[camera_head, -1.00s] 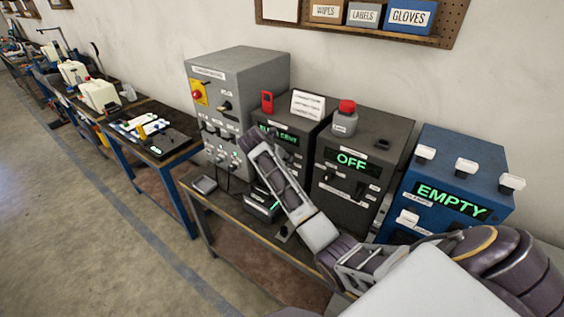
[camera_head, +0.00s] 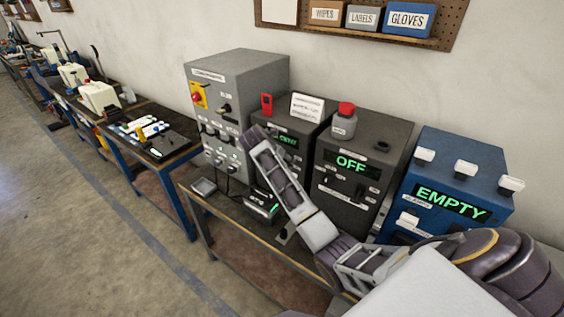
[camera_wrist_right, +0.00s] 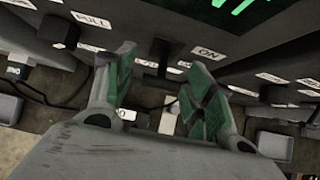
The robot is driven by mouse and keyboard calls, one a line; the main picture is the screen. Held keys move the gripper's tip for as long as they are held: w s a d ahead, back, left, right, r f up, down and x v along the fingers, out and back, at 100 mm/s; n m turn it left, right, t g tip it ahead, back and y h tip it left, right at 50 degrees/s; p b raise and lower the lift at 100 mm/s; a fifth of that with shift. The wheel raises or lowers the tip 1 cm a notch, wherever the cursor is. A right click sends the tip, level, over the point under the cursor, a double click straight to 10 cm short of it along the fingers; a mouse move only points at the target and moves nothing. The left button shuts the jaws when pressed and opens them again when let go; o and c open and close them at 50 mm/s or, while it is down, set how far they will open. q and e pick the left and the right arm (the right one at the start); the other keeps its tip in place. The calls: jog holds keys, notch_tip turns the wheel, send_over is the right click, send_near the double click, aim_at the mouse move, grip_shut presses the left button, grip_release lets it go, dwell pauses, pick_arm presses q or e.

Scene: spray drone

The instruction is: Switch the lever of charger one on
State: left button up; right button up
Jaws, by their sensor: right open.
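Two dark grey units stand side by side in the head view. The left one (camera_head: 297,128) has a small green display, partly covered by my right arm. The other (camera_head: 352,190) shows "OFF". I cannot read which is charger one. In the right wrist view, my right gripper (camera_wrist_right: 163,58) is open, its green-padded fingers pointing at a dark panel. A black lever (camera_wrist_right: 158,54) shows between and just beyond the fingertips; I see no clear contact. An "ON" label (camera_wrist_right: 208,53) is right of it. In the head view the fingers are hidden. My left gripper is out of view.
A grey control cabinet (camera_head: 233,80) stands left and a blue unit reading "EMPTY" (camera_head: 470,160) stands right. A small dark device with a green display (camera_head: 262,206) sits in front on the bench. Another knob (camera_wrist_right: 62,30) lies near a "PULL" label (camera_wrist_right: 91,19).

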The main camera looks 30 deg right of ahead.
jog(key=shift+a+r, duration=0.1)
jog(key=v, duration=1.1)
jog(key=shift+a+r, duration=0.25)
jog(key=shift+r, duration=0.05)
jog(key=shift+s, duration=0.1)
dwell(0.3)
